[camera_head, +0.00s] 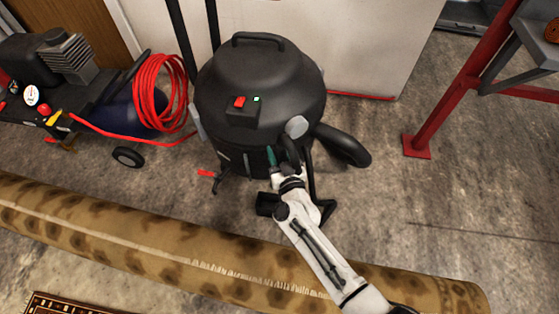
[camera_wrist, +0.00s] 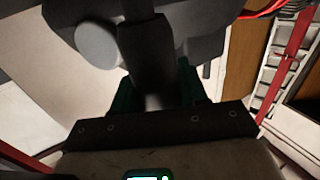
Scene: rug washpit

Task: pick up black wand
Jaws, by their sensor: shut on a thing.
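The black wand (camera_head: 310,172) stands against the front right of the black drum vacuum, and its lower part runs down to the floor behind my gripper. In the wrist view a dark tube (camera_wrist: 146,50), which looks like the wand, runs between the green fingers. My gripper (camera_head: 280,160) reaches up to the vacuum's front and is shut on the wand. In the wrist view my gripper (camera_wrist: 155,88) has one finger on each side of the tube. The exact contact is dark and partly hidden.
The black vacuum (camera_head: 262,80) stands close behind my gripper, with a thick hose (camera_head: 345,147) curving right. A rolled rug (camera_head: 150,245) lies across the front under my arm. A compressor with a red hose (camera_head: 160,92) is left. A red frame (camera_head: 440,115) stands right, with clear floor before it.

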